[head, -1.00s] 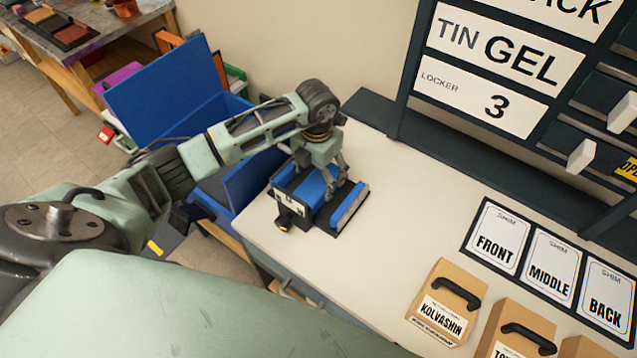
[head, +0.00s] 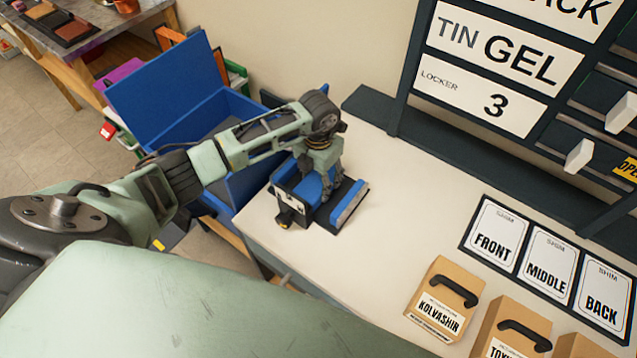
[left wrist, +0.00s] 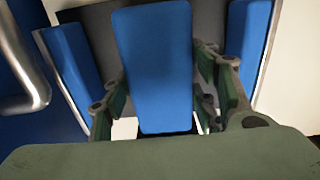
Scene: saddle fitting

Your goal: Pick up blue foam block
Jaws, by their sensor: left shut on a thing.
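The blue foam block (left wrist: 157,65) stands between the two fingers of my left gripper (left wrist: 166,105) in the left wrist view, with a finger against each side. In the head view the block (head: 312,188) is partly hidden by the gripper (head: 331,190). My left gripper is shut on it. The block is still within a dark fixture (head: 325,222) on the pale bench, with a blue pad (head: 349,203) on its right side. In the left wrist view, blue pads flank the block, apart from it. My right gripper is in neither view.
An open blue box (head: 165,85) stands left of the bench (head: 390,215). Several handled cartons, one a tan carton (head: 444,298), stand at the lower right. A shim card board (head: 545,262) lies near the dark locker rack (head: 500,135). The bench middle is clear.

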